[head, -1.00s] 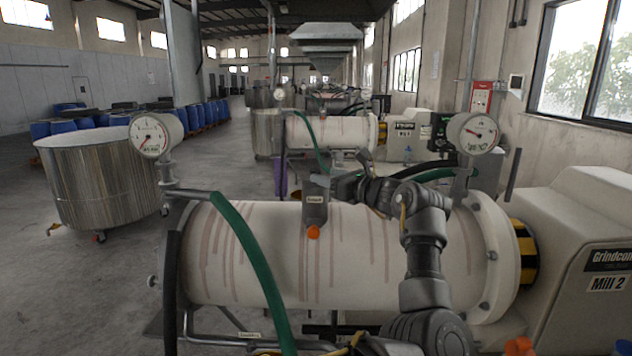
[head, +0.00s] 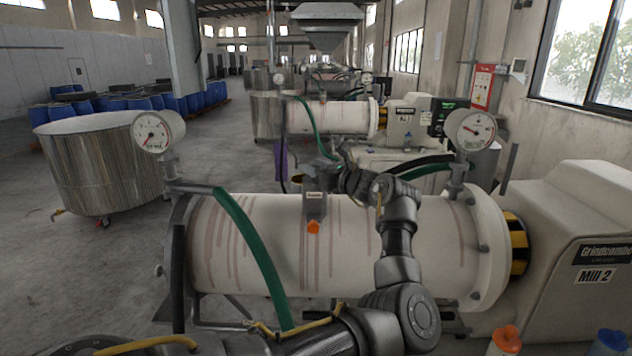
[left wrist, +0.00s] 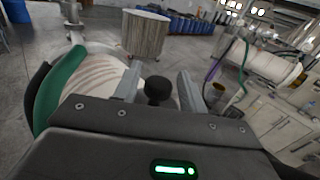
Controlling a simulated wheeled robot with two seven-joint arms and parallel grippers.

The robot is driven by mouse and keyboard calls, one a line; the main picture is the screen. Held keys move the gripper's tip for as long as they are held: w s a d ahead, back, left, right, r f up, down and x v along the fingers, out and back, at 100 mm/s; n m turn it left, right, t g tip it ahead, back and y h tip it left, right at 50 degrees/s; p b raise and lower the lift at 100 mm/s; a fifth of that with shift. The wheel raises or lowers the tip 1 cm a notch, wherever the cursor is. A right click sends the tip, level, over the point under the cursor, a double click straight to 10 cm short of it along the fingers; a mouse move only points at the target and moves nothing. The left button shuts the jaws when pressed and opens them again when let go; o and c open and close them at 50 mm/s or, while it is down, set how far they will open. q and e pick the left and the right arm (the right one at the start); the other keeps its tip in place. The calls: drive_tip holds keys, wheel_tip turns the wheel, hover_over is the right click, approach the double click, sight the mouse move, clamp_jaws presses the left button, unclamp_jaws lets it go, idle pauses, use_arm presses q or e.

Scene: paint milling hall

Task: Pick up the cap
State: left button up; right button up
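A black round knob, which I take to be the cap (left wrist: 158,90), shows in the left wrist view between the two grey fingers of my left gripper (left wrist: 158,80). The fingers stand apart on either side of it, with a slim gap seen at the right. The lower part of the cap is hidden behind my gripper body. In the head view my left gripper (head: 326,172) is partly hidden at the far end of my arm, near the grey port box (head: 314,206) on the white mill drum (head: 250,245). The cap cannot be made out there. My right gripper is out of view.
A green hose (head: 252,250) crosses the drum at the left. Pressure gauges stand at the drum's left end (head: 153,132) and right end (head: 475,130). An orange-topped bottle (head: 506,338) is at the bottom right. A steel vat (head: 95,175) stands on the floor at left.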

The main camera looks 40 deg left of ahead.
use_arm(q)
drive_tip(key=shift+a, duration=0.1)
clamp_jaws()
